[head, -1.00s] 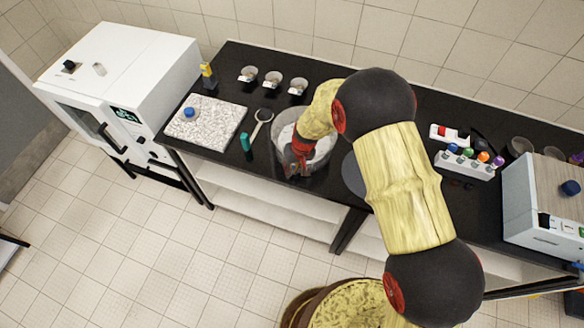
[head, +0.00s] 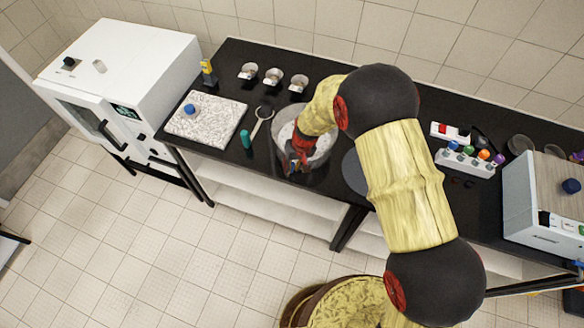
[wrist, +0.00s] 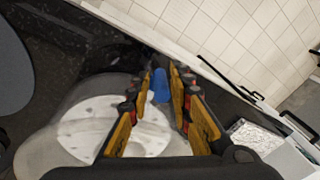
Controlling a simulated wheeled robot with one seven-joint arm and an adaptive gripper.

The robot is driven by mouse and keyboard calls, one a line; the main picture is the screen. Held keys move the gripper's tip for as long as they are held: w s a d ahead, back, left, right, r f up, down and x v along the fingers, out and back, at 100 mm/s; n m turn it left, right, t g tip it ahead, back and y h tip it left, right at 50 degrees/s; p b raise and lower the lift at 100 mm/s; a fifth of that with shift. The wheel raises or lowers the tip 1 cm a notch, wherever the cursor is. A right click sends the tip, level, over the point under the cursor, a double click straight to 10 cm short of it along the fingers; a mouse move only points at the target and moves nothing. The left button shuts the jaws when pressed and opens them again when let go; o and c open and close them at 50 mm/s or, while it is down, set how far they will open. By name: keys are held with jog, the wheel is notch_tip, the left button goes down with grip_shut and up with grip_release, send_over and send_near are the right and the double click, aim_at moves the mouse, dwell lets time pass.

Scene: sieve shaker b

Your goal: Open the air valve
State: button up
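My gripper (head: 290,170) is at the front of a round, pale, drum-like vessel (head: 322,148) on the black bench, pointing down. In the wrist view its two orange-padded fingers (wrist: 160,72) stand apart. A small blue cylinder (wrist: 160,86) shows in the gap between them, near the fingertips; it looks like the valve's knob, but I cannot tell for sure. Contact with either finger is not clear. In the head view my gripper and wrist hide most of this spot. The vessel's white speckled inside (wrist: 100,122) shows beside the left finger.
A green bottle (head: 246,139), a round-headed tool (head: 263,114) and a speckled slab with a blue knob (head: 214,119) lie to the left. Three small cups (head: 273,76) stand behind. A rack of coloured-cap bottles (head: 466,160) and a white machine (head: 541,208) are at right.

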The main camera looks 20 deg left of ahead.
notch_tip(320, 180, up, 11)
jog(key=d, duration=0.2)
jog(key=shift+s, duration=0.15)
dwell(0.5)
jog(key=s+d+r+m+t+b, duration=0.1)
jog(key=s+d+r+m+b, duration=0.1)
jog(key=s+d+b, duration=0.5)
jog(key=s+d+r+m+t+h+b, duration=0.1)
jog(key=s+d+r+b, duration=0.4)
jog(key=d, duration=0.9)
jog(key=s+d+r+m+t+h+b, duration=0.1)
jog(key=s+d+r+m+t+b, duration=0.1)
jog(key=s+d+b, duration=0.7)
jog(key=shift+d+r+m+t, duration=0.4)
jog(key=shift+d+r+t, duration=0.3)
jog(key=shift+d+r, duration=0.15)
jog(key=shift+s, duration=0.1)
